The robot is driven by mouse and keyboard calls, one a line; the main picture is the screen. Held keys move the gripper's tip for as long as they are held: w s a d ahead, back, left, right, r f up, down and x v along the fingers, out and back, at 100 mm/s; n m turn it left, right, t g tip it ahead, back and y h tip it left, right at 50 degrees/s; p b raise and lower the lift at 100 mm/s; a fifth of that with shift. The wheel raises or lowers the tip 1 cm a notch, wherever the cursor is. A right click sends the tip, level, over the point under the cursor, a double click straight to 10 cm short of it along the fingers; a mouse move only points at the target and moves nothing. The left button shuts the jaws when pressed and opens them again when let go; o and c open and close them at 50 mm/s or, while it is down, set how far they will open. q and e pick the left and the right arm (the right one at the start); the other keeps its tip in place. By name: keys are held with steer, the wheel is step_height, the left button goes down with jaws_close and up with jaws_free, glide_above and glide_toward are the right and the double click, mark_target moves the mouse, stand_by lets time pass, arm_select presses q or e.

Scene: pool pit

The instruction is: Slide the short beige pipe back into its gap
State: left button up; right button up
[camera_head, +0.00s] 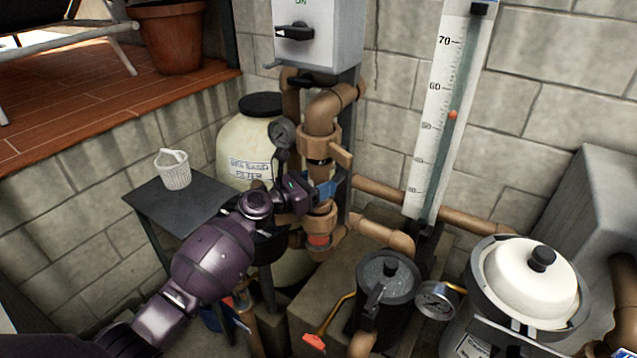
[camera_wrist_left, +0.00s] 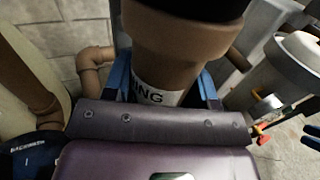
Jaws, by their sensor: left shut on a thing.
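The short beige pipe (camera_head: 319,177) stands about upright in the pipe column, in the head view's middle. My left gripper (camera_head: 322,190) is shut on it from the left. In the wrist view the blue fingers lie on both sides of the pipe (camera_wrist_left: 165,58), which carries a white label ending in "ING". A black ring shows at its top, under the upper union (camera_head: 319,137). The lower union (camera_head: 320,217) is just below the gripper. My fingers hide part of the pipe, so I cannot tell whether its ends are seated.
A pressure gauge (camera_head: 282,133) sits close to the column's left. A cream filter tank (camera_head: 244,148) stands behind my left arm. A dark side table (camera_head: 150,197) holds a white basket (camera_head: 174,172). A lidded pump strainer (camera_head: 387,276) stands at lower right.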

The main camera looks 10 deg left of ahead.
arm_select(q)
steer(key=shift+w+a, duration=0.2)
steer(key=shift+a, duration=0.05)
steer(key=o, duration=1)
steer(key=shift+w+f, duration=0.1)
steer(key=shift+f, duration=0.05)
steer(key=shift+o, duration=1.1)
steer(key=shift+w+f, duration=0.2)
steer(key=shift+w, duration=0.05)
steer(key=shift+o, duration=0.6)
steer(key=shift+w, duration=0.1)
steer(key=shift+o, duration=0.2)
steer(key=shift+s+d, duration=0.1)
steer(key=shift+s, duration=0.2)
steer(key=shift+o, duration=0.2)
arm_select(e)
steer(key=shift+f, duration=0.3)
steer(key=shift+r, duration=0.1)
arm_select(q)
steer(key=shift+s+r, duration=0.1)
steer(key=shift+s, duration=0.05)
arm_select(e)
steer(key=shift+r, duration=0.1)
